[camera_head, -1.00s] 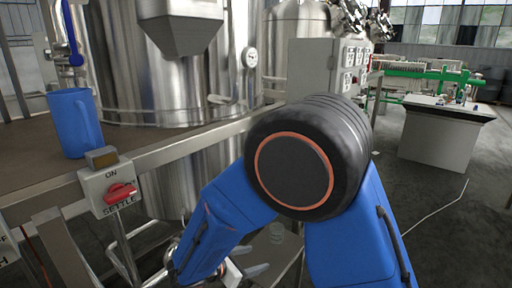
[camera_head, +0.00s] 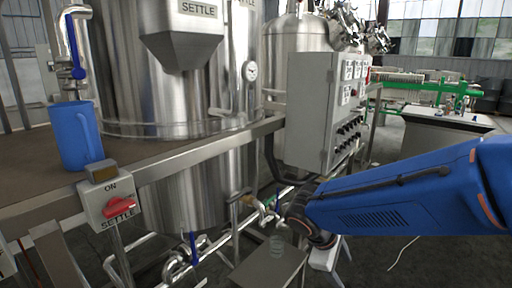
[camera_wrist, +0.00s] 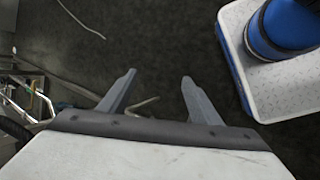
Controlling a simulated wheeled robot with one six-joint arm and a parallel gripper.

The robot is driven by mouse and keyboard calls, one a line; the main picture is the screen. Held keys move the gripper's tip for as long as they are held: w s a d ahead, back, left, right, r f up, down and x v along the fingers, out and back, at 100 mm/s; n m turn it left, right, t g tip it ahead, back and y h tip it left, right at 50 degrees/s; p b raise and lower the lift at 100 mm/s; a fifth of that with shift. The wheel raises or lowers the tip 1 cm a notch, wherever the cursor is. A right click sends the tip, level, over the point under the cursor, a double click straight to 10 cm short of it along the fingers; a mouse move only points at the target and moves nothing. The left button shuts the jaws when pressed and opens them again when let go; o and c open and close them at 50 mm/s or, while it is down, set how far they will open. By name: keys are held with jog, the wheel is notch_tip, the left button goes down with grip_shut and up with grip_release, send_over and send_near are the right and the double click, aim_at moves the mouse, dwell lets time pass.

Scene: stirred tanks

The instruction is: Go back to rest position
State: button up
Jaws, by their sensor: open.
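My gripper (camera_wrist: 158,76) shows in the wrist view with its two grey fingers spread apart. Nothing is between them, and dark floor lies beyond. In the head view my blue arm reaches in from the right edge towards the middle, with its dark wrist end low in front of the steel stand. The gripper fingers cannot be made out there.
A blue jug (camera_head: 75,138) stands on the brown platform (camera_head: 30,160) at left. A SETTLE switch box (camera_head: 118,200) with a red knob is on its edge. Steel tanks, a grey control panel (camera_head: 318,110) and a low steel stand (camera_head: 262,272) are near my arm.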

jog(key=s+d+r+m+t+y, duration=0.1)
jog(key=s+d+r+m+y, duration=0.1)
jog(key=s+m, duration=0.3)
jog(key=s+d+r+m+t+y, duration=0.2)
jog(key=s+d+r+m+y, duration=0.1)
jog(key=s+m, duration=0.3)
jog(key=shift+s+d+r+y, duration=0.3)
jog(key=shift+s+d+r, duration=0.25)
jog(key=shift+s, duration=0.7)
